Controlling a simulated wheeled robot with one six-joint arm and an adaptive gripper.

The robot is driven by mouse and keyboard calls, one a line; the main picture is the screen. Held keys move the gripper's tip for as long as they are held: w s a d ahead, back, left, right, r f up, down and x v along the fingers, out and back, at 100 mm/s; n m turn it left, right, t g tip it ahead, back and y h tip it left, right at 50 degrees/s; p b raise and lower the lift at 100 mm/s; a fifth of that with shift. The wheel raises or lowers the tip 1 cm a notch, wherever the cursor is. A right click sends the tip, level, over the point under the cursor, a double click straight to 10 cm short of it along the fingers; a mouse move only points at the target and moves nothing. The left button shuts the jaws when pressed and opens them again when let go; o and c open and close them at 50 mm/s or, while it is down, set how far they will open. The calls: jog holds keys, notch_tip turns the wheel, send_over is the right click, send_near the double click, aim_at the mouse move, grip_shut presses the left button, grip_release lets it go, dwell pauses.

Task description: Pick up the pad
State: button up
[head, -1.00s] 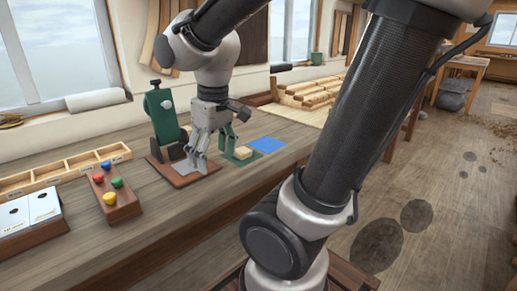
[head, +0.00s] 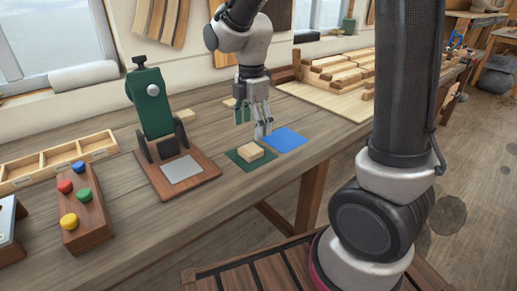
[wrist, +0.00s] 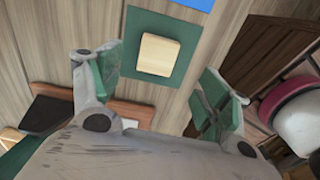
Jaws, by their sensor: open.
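A small pale wooden pad (head: 250,151) lies flat on a dark green square (head: 235,157) on the bench. In the wrist view the pad (wrist: 158,54) shows whole on its green square (wrist: 150,22), ahead of and between the lines of the two fingers. My gripper (head: 254,122) is open and empty, pointing down. In the head view it shows just behind the pad, with its green-padded fingers apart. Its height above the bench is hard to tell.
A blue square (head: 285,139) lies beside the green one. A green clamp-like device (head: 153,105) stands on a wooden base to the left. A block with coloured knobs (head: 85,215) and a divided tray (head: 55,163) are farther left. Wood strips (head: 345,75) lie at the back right.

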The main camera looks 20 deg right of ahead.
aim_at(251, 149)
jog(key=shift+f, duration=0.3)
jog(key=f, duration=0.7)
jog(key=shift+a+f, duration=0.15)
jog(key=shift+a, duration=0.1)
jog(key=c, duration=1.1)
